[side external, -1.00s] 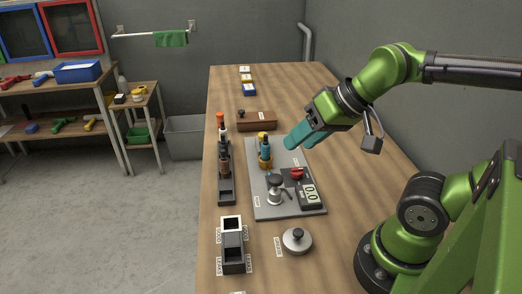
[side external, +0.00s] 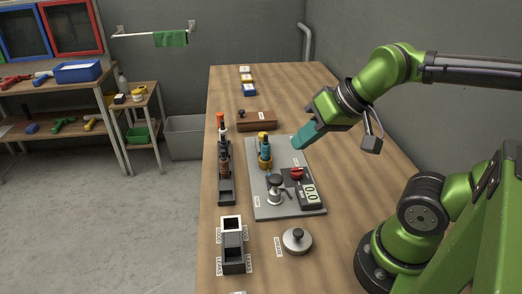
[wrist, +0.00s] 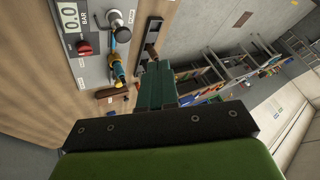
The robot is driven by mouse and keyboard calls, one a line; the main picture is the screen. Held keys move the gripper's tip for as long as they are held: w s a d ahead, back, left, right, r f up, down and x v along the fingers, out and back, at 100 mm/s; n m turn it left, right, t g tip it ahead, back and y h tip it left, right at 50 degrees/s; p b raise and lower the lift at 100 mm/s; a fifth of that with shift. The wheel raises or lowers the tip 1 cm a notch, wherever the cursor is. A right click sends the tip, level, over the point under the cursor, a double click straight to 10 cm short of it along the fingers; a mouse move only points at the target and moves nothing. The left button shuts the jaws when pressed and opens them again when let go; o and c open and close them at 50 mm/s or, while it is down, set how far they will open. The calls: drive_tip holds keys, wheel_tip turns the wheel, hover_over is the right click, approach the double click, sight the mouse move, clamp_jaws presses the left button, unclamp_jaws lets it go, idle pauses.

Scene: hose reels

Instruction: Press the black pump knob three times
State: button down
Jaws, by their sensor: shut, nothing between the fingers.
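The black pump knob (side external: 275,179) sits on top of a silver pump (side external: 275,196) on the grey plate (side external: 262,208). The pump also shows at the top of the wrist view (wrist: 121,34). My gripper (side external: 298,143) has teal fingers and hangs over the far right part of the plate, above and beyond the knob and clear of it. Its fingers are shut together and empty. In the wrist view the gripper (wrist: 158,66) points away from the pump. A gauge reading 0.0 (side external: 309,194) stands right of the pump, by a red knob (side external: 296,173).
A yellow and blue fitting (side external: 265,155) stands behind the pump. A round silver lid (side external: 297,241) and open bins (side external: 232,246) are in front. A brown box (side external: 256,121) is behind.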

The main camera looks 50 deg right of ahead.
idle(0.8)
drive_tip(key=m+g+y, duration=0.2)
drive_tip(key=m+y, duration=0.4)
drive_tip(key=m, duration=0.6)
hover_over(280, 177)
wheel_tip(280, 177, down, 5)
drive_tip(key=shift+w+r, duration=0.1)
drive_tip(key=shift+f, duration=4.45)
drive_tip(key=shift+f, duration=0.15)
